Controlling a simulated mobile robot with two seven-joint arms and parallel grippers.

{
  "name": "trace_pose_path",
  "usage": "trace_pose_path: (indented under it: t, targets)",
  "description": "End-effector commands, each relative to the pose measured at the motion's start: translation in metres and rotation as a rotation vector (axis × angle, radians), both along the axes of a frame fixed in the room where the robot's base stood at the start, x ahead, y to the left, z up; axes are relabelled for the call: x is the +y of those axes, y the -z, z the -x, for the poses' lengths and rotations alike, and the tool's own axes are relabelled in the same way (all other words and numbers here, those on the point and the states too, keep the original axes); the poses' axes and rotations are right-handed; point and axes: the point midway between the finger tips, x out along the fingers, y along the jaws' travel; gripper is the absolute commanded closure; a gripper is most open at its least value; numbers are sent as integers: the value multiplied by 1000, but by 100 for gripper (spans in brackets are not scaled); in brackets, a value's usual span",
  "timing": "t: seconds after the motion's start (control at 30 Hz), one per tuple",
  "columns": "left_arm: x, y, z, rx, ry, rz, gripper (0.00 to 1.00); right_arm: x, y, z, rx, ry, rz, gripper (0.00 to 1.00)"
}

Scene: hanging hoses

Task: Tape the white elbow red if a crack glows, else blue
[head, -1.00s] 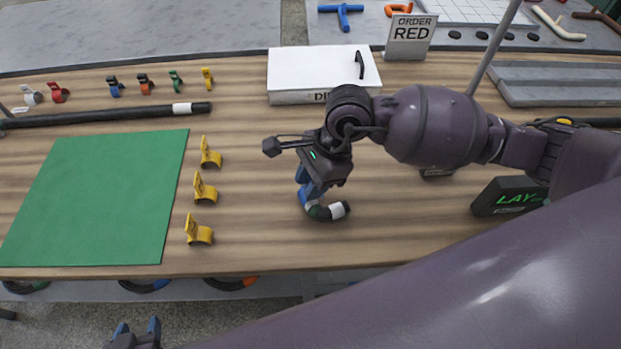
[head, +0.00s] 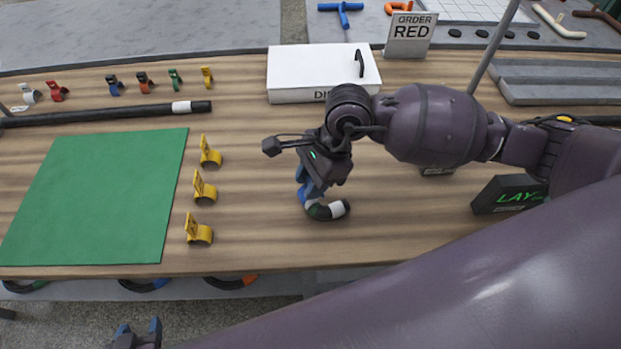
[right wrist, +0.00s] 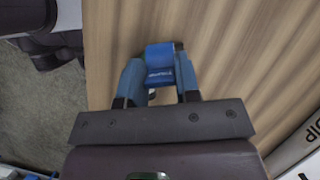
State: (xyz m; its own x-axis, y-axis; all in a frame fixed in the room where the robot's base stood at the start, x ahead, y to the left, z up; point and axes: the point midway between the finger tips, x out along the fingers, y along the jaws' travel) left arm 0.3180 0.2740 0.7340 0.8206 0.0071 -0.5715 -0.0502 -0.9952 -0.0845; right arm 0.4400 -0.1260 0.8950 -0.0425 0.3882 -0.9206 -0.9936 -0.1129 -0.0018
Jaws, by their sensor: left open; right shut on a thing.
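In the right wrist view a blue labelled piece (right wrist: 160,62) shows between the finger tips. I see no glowing crack on the visible part of the elbow. A cream-white bent pipe (head: 558,22) lies on the back bench. My left gripper (head: 137,333) is open and empty at the bottom edge, in front of the table.
A green mat (head: 100,200) lies left, with yellow clips (head: 199,230) beside it. Coloured clips (head: 113,85) stand behind a black hose (head: 100,115). A white lidded box (head: 320,72), an "ORDER RED" sign (head: 411,35) and a dark "LAY" box (head: 508,195) stand around my right arm.

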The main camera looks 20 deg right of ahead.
Motion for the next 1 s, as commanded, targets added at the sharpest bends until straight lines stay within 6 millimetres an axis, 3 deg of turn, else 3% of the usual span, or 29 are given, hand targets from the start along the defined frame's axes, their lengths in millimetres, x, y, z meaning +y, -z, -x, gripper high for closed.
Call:
trace_pose_path:
  t: [1.0]
  targets:
    - [0, 16, 5, 20, 0, 0, 46, 0, 22, 0, 2, -1, 0, 93]
